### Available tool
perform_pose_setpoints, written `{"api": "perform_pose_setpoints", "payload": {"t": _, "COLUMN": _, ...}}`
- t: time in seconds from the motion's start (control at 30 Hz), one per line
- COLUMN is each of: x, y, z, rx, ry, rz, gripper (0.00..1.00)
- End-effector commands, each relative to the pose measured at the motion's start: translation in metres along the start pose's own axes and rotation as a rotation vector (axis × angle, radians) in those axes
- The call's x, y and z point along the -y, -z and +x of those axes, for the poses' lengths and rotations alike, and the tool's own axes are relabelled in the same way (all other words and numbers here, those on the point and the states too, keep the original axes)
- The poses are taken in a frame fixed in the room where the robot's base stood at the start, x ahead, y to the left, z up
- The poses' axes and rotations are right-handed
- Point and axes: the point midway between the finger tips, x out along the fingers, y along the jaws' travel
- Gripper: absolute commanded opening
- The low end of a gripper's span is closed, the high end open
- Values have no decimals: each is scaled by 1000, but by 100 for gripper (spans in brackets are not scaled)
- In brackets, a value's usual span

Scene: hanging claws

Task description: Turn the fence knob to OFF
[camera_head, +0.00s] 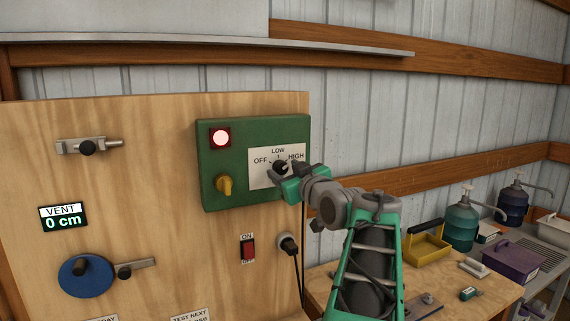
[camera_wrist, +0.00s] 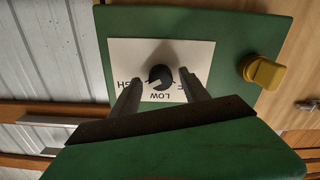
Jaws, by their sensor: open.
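The black round knob (camera_head: 281,168) sits on a white label plate (camera_head: 257,180) on the green control box (camera_head: 222,150). The plate reads OFF at left, LOW at top and HIGH at right. In the wrist view the knob (camera_wrist: 160,77) appears with the lettering upside down. A pale mark on it seems to point towards the HIGH side; its exact setting is hard to tell. My gripper (camera_head: 288,176) is open at the box. In the wrist view its fingers (camera_wrist: 161,86) stand on either side of the knob, with visible gaps. Contact cannot be seen.
A lit red lamp (camera_head: 220,138) and a yellow knob (camera_head: 224,185) are on the same box. Below are a red ON/OFF switch (camera_head: 247,250) and a plug with a cable (camera_head: 288,244). A bench with bottles and trays stands at right.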

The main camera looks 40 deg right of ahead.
Motion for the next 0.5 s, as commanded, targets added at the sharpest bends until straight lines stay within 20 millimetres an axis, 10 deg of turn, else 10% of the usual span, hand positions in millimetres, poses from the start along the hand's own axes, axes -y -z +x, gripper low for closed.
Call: {"api": "perform_pose_setpoints", "payload": {"t": 0.5, "x": 1, "y": -1, "z": 8, "rx": 1, "ry": 0, "rz": 0, "gripper": 38}}
